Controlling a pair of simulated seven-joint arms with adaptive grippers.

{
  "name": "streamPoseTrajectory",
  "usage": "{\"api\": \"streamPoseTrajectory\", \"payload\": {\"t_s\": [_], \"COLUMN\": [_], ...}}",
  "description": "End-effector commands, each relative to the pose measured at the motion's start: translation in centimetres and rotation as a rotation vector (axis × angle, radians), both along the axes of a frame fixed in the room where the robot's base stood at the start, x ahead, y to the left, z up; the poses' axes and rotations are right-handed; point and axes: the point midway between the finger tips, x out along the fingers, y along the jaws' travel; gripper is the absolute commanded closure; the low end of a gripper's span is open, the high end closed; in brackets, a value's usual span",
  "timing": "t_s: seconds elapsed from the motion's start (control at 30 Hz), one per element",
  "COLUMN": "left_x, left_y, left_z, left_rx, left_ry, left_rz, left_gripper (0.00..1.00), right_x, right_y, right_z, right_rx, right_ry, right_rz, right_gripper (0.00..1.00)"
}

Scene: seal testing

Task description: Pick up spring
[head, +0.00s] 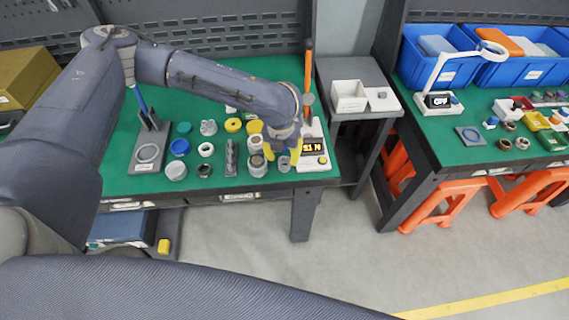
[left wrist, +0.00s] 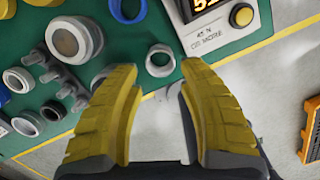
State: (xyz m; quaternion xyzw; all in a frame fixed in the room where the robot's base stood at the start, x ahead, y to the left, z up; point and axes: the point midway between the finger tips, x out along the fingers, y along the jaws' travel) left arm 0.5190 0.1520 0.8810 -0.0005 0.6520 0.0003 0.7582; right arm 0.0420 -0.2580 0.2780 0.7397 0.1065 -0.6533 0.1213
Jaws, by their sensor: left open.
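My left gripper (head: 282,153) hangs over the front right of the green-topped table, its yellow fingers apart and empty. It also shows in the left wrist view (left wrist: 160,78), open. A small grey ring-shaped part (left wrist: 160,60), seen nearly from above, lies on the table just beyond the gap between the fingertips. It may be the spring, but its coils cannot be made out. In the head view the small grey part (head: 284,164) stands between the fingers, partly hidden by them. No finger clearly touches it. My right gripper is not in view.
The tester with the lit display (head: 313,147) stands just right of the gripper. The table's front edge is close. A grey side table (head: 352,72) stands to the right.

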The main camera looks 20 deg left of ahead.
Motion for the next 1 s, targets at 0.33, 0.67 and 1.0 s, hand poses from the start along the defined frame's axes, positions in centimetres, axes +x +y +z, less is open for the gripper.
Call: {"api": "streamPoseTrajectory", "payload": {"t_s": [0.33,0.67,1.0], "left_x": [0.3,0.9,0.8], "left_y": [-0.1,0.0,0.0], "left_z": [-2.5,-5.2,-5.1], "left_rx": [0.001,0.0,0.0], "left_ry": [0.003,0.0,0.0], "left_rz": [-0.001,0.0,0.0], "left_gripper": [0.59,0.59,0.79], "right_x": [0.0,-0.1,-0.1], "right_y": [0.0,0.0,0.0], "right_z": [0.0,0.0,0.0], "right_rx": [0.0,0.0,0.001], "right_ry": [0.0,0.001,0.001], "right_rz": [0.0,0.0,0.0], "right_gripper": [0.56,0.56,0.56]}}
